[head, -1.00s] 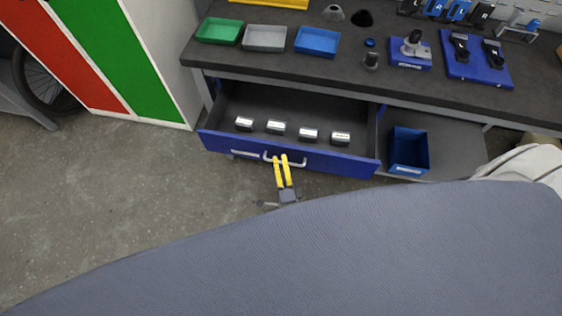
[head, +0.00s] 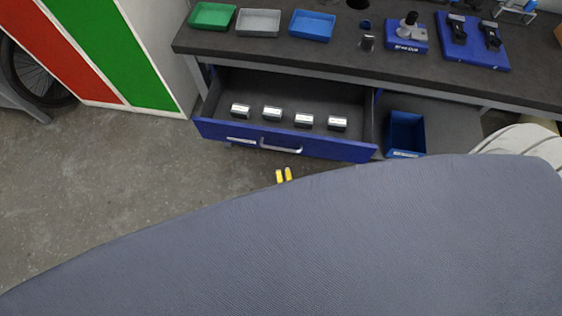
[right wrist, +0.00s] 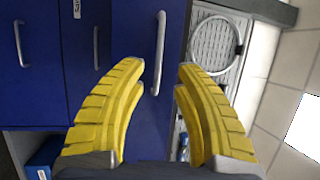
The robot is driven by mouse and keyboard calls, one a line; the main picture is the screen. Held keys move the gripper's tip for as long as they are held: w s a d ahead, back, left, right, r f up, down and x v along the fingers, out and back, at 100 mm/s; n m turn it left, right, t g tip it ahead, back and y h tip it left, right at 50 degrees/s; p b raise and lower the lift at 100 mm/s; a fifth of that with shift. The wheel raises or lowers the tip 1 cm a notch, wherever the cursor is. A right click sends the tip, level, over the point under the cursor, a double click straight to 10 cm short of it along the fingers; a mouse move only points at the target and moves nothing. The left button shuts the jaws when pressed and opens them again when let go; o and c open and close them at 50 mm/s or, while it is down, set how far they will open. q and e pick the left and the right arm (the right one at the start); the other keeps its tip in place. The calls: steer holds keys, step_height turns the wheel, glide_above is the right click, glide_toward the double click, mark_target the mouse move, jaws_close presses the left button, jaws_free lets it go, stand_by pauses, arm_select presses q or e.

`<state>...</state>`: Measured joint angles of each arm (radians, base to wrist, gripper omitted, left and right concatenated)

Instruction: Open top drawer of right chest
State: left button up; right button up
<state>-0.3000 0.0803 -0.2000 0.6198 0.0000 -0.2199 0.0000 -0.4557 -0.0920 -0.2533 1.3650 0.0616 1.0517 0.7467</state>
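A drawer with a blue front (head: 225,132) stands open under the workbench in the head view. Its pale handle (head: 281,148) is on the front, and several small silver blocks (head: 272,114) lie inside. The yellow fingertips of my right gripper (head: 284,175) are just in front of the handle and apart from it; the rest of that gripper is hidden. In the right wrist view my right gripper (right wrist: 162,73) is open and empty, and a long handle (right wrist: 159,50) on a blue front shows beyond the gap between its fingers. My left gripper is not in view.
The dark workbench (head: 280,50) above carries green, grey and blue trays (head: 312,25). A blue bin (head: 405,134) sits on a shelf right of the drawer. A red, white and green cabinet (head: 110,55) stands left. Floor is clear at left; a grey surface blocks the lower view.

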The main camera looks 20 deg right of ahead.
steer(key=shift+v, duration=1.3)
steer(key=s+f+n+g+y, duration=0.2)
steer(key=s+f+n+g, duration=0.3)
steer(key=f, duration=0.7)
steer(key=s+f+n+g+y, duration=0.1)
steer(key=f+n+g+y, duration=0.2)
steer(key=f+n, duration=0.65)
steer(key=s+d+f+n+g+h, duration=0.1)
steer(key=s+d+f+n+g, duration=0.3)
steer(key=s+f, duration=0.5)
steer(key=s+d+f+n+g+h, duration=0.1)
steer(key=s+d+f+n+g, duration=0.3)
steer(key=s+d+f, duration=0.5)
steer(key=s+g, duration=0.2)
steer(key=s, duration=0.1)
steer(key=shift+s+d+h, duration=0.25)
steer(key=shift+s+h, duration=0.05)
steer(key=shift+s, duration=0.05)
